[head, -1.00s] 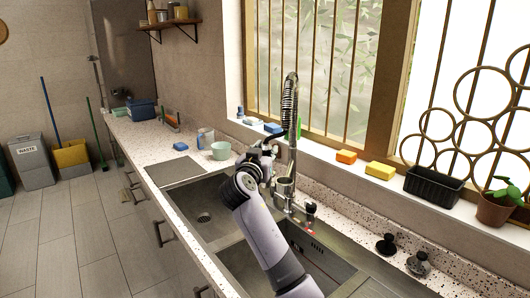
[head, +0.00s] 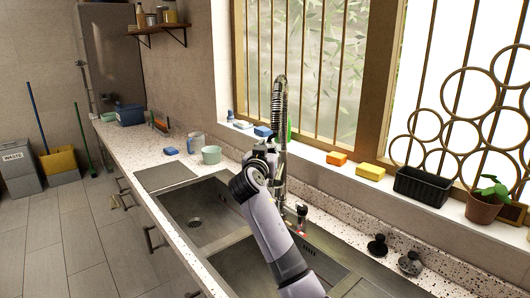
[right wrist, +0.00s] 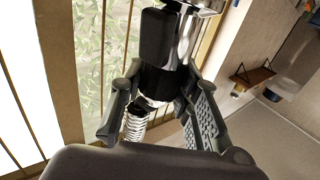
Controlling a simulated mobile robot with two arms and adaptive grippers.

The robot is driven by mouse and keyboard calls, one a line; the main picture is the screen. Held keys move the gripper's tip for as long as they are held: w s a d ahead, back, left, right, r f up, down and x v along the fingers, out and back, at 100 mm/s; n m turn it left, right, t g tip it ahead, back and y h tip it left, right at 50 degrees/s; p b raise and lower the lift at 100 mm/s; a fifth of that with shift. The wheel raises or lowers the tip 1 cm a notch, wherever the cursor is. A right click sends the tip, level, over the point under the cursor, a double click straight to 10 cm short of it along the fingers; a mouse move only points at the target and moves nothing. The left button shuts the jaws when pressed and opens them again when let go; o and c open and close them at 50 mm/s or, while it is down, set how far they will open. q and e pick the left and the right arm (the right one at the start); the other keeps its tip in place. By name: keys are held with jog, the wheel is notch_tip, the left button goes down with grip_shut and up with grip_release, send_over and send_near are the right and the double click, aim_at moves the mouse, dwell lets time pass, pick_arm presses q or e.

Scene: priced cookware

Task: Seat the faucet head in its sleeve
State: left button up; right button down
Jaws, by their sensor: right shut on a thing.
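The tall faucet with its coiled spring hose (head: 278,100) stands at the back edge of the sink. My right gripper (head: 264,152) is beside the faucet column, above the sink. In the right wrist view it is shut on the faucet head (right wrist: 158,82), a black and chrome piece, with a finger on each side. The spring hose (right wrist: 136,124) shows at the lower left of the head there. The sleeve cannot be made out clearly; I cannot tell whether the head touches it. My left gripper is not in view.
The double sink (head: 196,212) lies below my arm. A green bowl (head: 211,155) and blue sponge (head: 171,151) sit on the counter. Orange (head: 337,158) and yellow (head: 371,172) sponges, a black basket (head: 421,187) and a plant pot (head: 482,208) line the sill.

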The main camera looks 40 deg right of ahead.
jog(key=shift+d+r, duration=0.1)
jog(key=shift+d, duration=1.15)
jog(key=shift+w+a+b, duration=0.1)
jog(key=shift+b, duration=0.3)
jog(key=shift+f, duration=0.2)
jog(key=shift+f+b, duration=1.8)
jog(key=shift+f, duration=0.1)
jog(key=shift+f, duration=0.15)
jog(key=c, duration=1.1)
grip_release()
